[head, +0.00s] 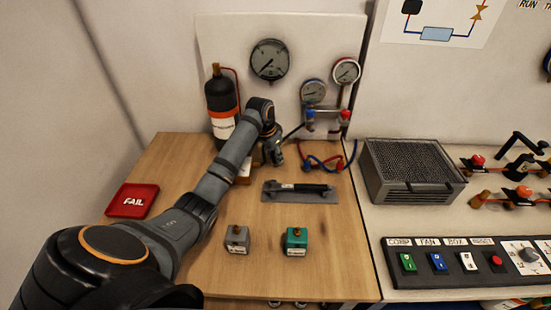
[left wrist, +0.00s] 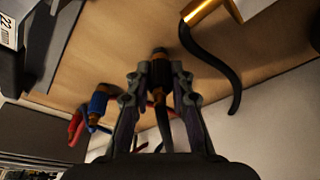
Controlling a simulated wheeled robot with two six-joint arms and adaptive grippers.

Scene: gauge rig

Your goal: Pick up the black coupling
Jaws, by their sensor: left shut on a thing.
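My left gripper (head: 277,155) is at the back of the wooden table, just left of the blue and red hoses. In the left wrist view my left gripper (left wrist: 158,75) has its fingers closed on the black coupling (left wrist: 159,72), which has a brass-coloured end. A dark hose seems to run down from it between the fingers. In the head view the gripper hides the coupling. My right gripper is not in view.
Blue (left wrist: 97,104) and red (left wrist: 75,124) hose ends lie beside the gripper. A black bottle (head: 221,95) and gauge board (head: 240,50) stand behind. A grey plate (head: 275,196), grey block (head: 237,240), teal block (head: 296,242) and red FAIL tray (head: 132,201) lie nearer.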

